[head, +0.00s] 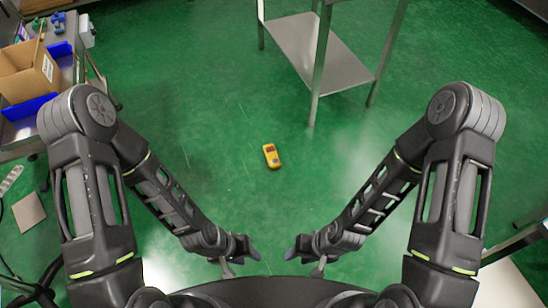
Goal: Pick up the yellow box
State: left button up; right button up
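A small yellow box (271,160) with a dark patch on its top lies on the green floor, near the middle of the head view. My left gripper (243,262) and my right gripper (303,264) are low in the view, close to my body, with a gap between them. Both are nearer to me than the yellow box and apart from it. The fingers are small and seen from above, so I cannot tell whether either gripper is open or shut.
A metal table with a lower shelf (318,52) stands behind the box to the right. At the left, a workbench holds a cardboard box (28,72) and a blue bin (30,106). A cardboard piece (29,212) lies at the left. Floor around the yellow box is clear.

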aim_at(269, 156)
jog(key=i+l+u, duration=0.1)
jog(key=i+l, duration=1.75)
jog(key=i, duration=0.1)
